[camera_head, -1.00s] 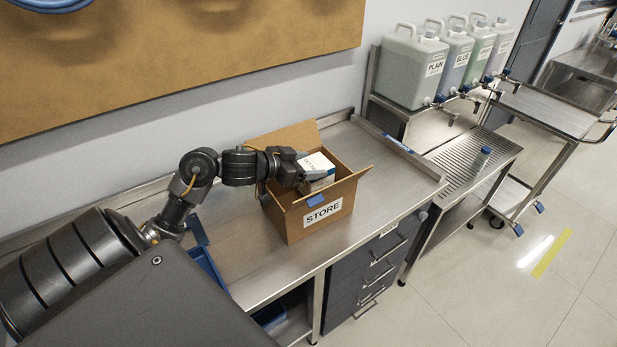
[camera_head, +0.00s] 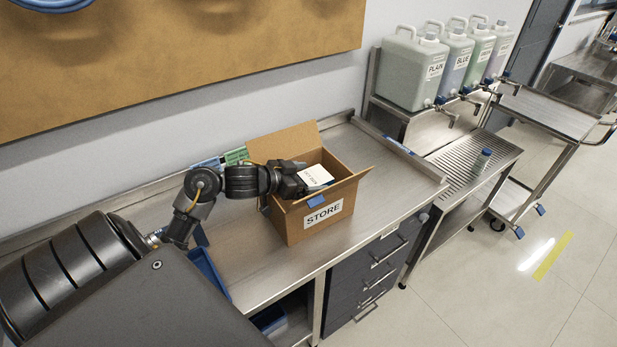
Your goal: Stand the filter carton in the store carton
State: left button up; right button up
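The store carton (camera_head: 295,227) is an open brown cardboard box labelled STORE, standing on the steel bench with its flaps up. The filter carton (camera_head: 316,175) is a small white box with dark print, seen at the mouth of the store carton, its top near rim height. My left gripper (camera_head: 299,181) reaches in from the left over the store carton's left edge, with its end against the filter carton's left side. Its fingers are mostly hidden, so their grip is hard to see. The filter carton's lower part is hidden by the store carton's walls. My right gripper is not in view.
The steel bench (camera_head: 385,205) is clear right of the store carton. A blue bin (camera_head: 208,270) and blue and green items (camera_head: 236,155) are left of it. Labelled jugs (camera_head: 413,70) stand on a rack at the back right.

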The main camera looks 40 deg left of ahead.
pick_arm(q)
jog(key=shift+r, duration=0.2)
jog(key=v, duration=1.2)
